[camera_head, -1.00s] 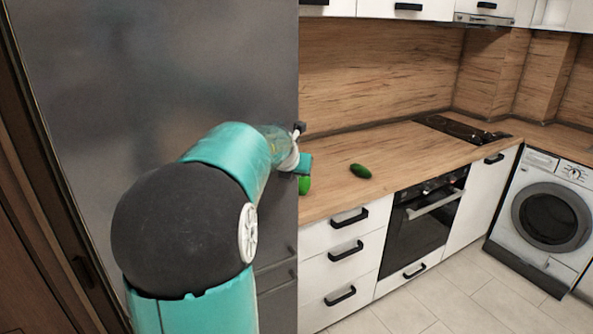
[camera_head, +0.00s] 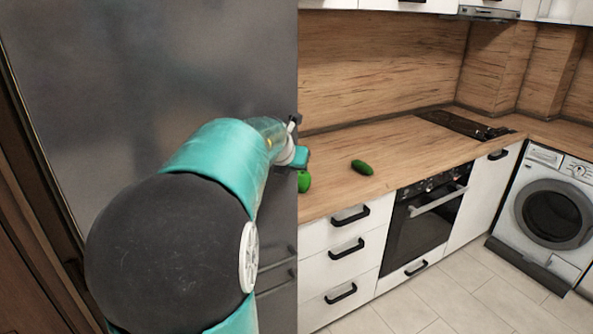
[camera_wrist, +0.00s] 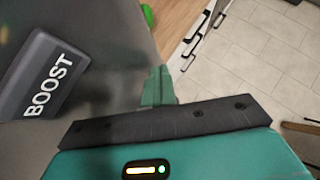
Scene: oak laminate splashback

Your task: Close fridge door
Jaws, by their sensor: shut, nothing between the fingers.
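The grey fridge door (camera_head: 130,90) fills the left of the head view as a tall flat panel, and its grey surface (camera_wrist: 110,50) also shows in the wrist view. I cannot tell whether the door is flush or ajar. My arm hides part of its middle. My gripper (camera_head: 301,157) is at the door's right edge in the head view. In the wrist view its teal fingers (camera_wrist: 158,86) are together and empty, close beside the grey surface. Whether they touch it cannot be told.
A wooden counter (camera_head: 420,150) with a dark green vegetable (camera_head: 361,167) and a brighter green item (camera_head: 304,181) lies to the right. Drawers, an oven (camera_head: 425,220) and a washing machine (camera_head: 552,210) stand below. The tiled floor (camera_head: 480,300) is clear.

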